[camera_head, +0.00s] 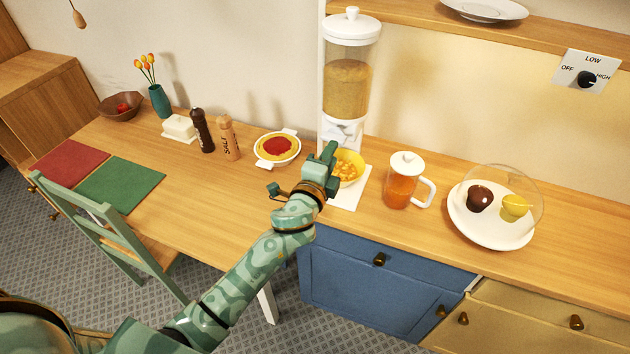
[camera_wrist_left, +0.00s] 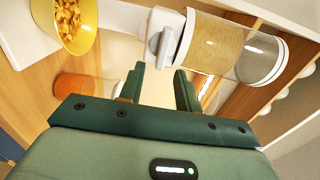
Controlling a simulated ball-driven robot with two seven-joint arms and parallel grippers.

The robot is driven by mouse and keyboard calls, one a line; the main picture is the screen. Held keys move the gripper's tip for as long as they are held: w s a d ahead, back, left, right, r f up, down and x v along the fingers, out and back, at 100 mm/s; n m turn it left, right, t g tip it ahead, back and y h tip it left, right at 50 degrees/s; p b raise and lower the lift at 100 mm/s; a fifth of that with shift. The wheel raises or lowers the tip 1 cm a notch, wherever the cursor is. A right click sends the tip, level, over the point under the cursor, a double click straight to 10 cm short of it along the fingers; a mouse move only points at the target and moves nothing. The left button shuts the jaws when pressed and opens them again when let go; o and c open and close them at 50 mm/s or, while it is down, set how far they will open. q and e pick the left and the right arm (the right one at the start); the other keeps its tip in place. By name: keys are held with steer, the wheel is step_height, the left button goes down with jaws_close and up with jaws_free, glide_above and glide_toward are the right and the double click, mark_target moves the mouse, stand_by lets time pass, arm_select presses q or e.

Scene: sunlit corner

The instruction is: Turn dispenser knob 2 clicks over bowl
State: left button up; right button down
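The dispenser (camera_head: 347,82) is a clear cylinder of tan grains with a white lid and white lower housing, against the wall. In the left wrist view the dispenser (camera_wrist_left: 222,45) lies sideways, with its grey knob (camera_wrist_left: 165,42) showing beyond my fingertips. My left gripper (camera_head: 329,152) is in front of the dispenser's lower part; in the wrist view its fingers (camera_wrist_left: 160,75) are apart with nothing between them. The knob appears just ahead of the gap; I see no contact. The yellow bowl (camera_head: 358,161) holds orange pieces beneath the outlet, partly hidden by my gripper. My right gripper is not in view.
A white mat (camera_head: 349,198) lies under the bowl. A pitcher of orange drink (camera_head: 401,187) and a domed plate (camera_head: 489,227) stand to the right. A pie dish (camera_head: 277,148), salt mill (camera_head: 229,138) and dark mill (camera_head: 201,130) stand left. A shelf (camera_head: 420,14) is above.

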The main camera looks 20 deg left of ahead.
arm_select(q)
steer(key=s, duration=1.1)
steer(key=shift+s+a, duration=0.15)
steer(key=shift+s, duration=0.1)
steer(key=s+a+f+n+g+b, duration=0.1)
steer(key=s+f+n+g, duration=0.2)
steer(key=f, duration=0.7)
steer(key=s+f+n+g, duration=0.2)
steer(key=s+f, duration=0.1)
steer(key=f, duration=0.7)
steer(key=s+a+f+n+g+b, duration=0.1)
steer(key=s+f+n+g, duration=0.2)
steer(key=f, duration=0.8)
steer(key=s+a+f+n+g+b, duration=0.1)
steer(key=s+a+f+n+g, duration=0.1)
steer(key=s+f, duration=0.5)
steer(key=s+a+f+n+g+b, duration=0.1)
steer(key=s+f+g, duration=0.3)
steer(key=s+f, duration=0.4)
steer(key=s+a+f+n+g+b, duration=0.1)
steer(key=s+a+f+n+g, duration=0.2)
steer(key=s, duration=1.6)
step_height(320, 180, down, 4)
steer(key=shift+a+f+n+y, duration=0.2)
steer(key=shift+a+n+y, duration=0.1)
steer(key=shift+n, duration=0.1)
